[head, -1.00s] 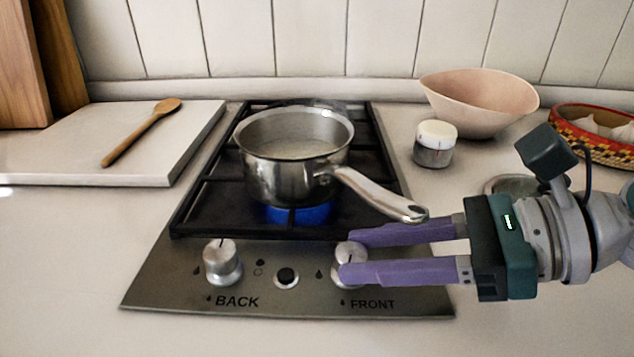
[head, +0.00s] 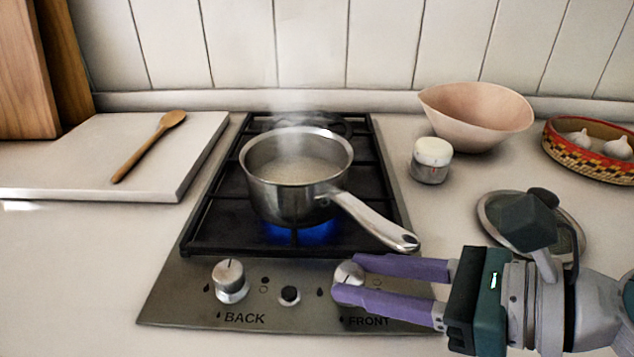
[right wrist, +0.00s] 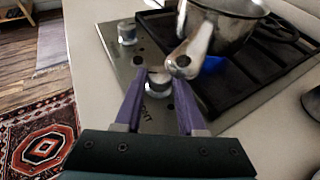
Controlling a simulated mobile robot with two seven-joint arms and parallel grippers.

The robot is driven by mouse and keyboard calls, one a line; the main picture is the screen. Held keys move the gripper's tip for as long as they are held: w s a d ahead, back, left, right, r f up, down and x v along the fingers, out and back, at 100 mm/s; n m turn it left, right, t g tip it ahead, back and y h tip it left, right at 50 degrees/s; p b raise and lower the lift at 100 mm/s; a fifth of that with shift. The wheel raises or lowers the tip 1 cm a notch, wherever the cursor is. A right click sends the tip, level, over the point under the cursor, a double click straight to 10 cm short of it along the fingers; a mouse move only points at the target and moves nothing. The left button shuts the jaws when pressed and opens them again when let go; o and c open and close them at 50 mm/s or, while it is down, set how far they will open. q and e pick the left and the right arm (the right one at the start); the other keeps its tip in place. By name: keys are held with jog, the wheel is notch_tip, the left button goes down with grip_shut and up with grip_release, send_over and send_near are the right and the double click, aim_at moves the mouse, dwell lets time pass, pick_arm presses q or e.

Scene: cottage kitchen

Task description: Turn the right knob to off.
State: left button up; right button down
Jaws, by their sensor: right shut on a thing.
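The right knob (head: 348,272), silver and marked FRONT, is on the steel front panel of the hob (head: 190,300). My right gripper (head: 346,278) reaches in from the right, its purple fingers shut on this knob, one on each side. The knob also shows between the fingertips in the right wrist view (right wrist: 158,82). The fingers partly cover the knob, and I cannot read its pointer surely. A blue flame (head: 300,232) burns under a steel pot (head: 285,205) of steaming liquid. The left knob (head: 230,280), marked BACK, stands free. My left gripper is not in view.
The pot's handle (head: 375,220) sticks out just behind my right fingers. A small black button (head: 289,294) sits between the knobs. A white-lidded jar (head: 431,160), a pink bowl (head: 475,115) and a garlic basket (head: 590,160) stand right. A board (head: 80,160) with a wooden spoon lies left.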

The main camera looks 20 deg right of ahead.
jog(key=m+t+h+p, duration=0.2)
jog(key=m+h+p, duration=0.1)
jog(key=a+m+h+p, duration=0.1)
jog(key=shift+s+r+m+t+h+p, duration=0.25)
jog(key=shift+s+m+t+h+p, duration=0.05)
jog(key=shift+m+t+p, duration=0.1)
jog(key=m+h, duration=0.2)
jog(key=shift+a+f+t+h+p, duration=0.15)
jog(key=shift+t+h+p, duration=0.15)
jog(key=shift+h+p, duration=0.1)
jog(key=shift+a+f+m+h, duration=0.1)
jog(key=shift+a+m+h, duration=0.05)
jog(key=shift+m+h, duration=1.05)
jog(key=shift+h, duration=0.3)
jog(key=c, duration=0.5)
grip_release()
jog(key=v, duration=1)
jog(key=shift+f, duration=0.1)
